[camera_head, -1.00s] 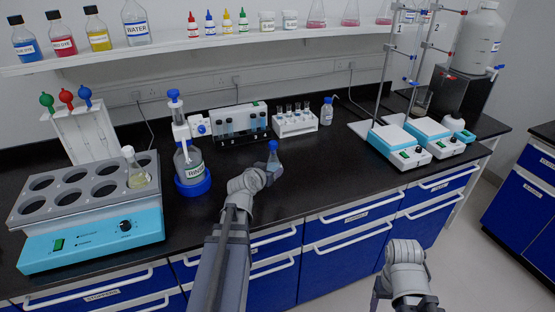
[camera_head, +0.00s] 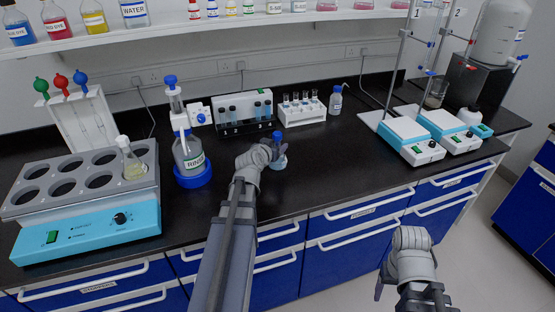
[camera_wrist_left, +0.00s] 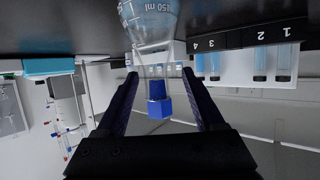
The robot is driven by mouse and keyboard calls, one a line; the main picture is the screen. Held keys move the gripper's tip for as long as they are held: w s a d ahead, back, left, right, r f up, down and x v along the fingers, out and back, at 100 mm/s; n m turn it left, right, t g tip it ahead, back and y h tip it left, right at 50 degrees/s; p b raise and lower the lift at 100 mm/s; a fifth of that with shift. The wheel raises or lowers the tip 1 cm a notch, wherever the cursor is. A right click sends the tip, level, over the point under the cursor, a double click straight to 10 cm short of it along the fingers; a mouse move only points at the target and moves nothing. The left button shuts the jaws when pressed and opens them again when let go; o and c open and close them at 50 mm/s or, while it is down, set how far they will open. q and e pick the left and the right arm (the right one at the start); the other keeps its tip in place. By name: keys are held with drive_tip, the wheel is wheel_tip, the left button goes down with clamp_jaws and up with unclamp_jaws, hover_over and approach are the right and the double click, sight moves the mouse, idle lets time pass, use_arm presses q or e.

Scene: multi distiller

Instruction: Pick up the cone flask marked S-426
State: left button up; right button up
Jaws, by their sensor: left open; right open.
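A clear cone flask with a blue stopper (camera_head: 280,163) stands on the black bench in front of the small tube rack. No S-426 marking is readable. My left gripper (camera_head: 276,147) is open, with its fingers (camera_wrist_left: 160,78) on either side of the flask's neck and stopper. My right gripper (camera_head: 384,283) is open and empty in front of the drawers, away from the bench top.
A rinse bottle on a blue base (camera_head: 191,176) and a water bath (camera_head: 88,239) holding a stoppered flask (camera_head: 131,163) stand left. A tube holder (camera_head: 243,112) and white tube rack (camera_head: 302,113) are behind. Hotplates (camera_head: 402,140) stand right. The bench right of the flask is clear.

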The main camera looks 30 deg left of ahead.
use_arm(q)
drive_tip(key=b+x, duration=0.1)
drive_tip(key=x, duration=0.1)
drive_tip(key=b+x, duration=0.1)
drive_tip(key=x, duration=0.2)
drive_tip(key=shift+d+f, duration=0.25)
drive_tip(key=shift+r, duration=0.1)
drive_tip(key=shift+c, duration=0.4)
clamp_jaws()
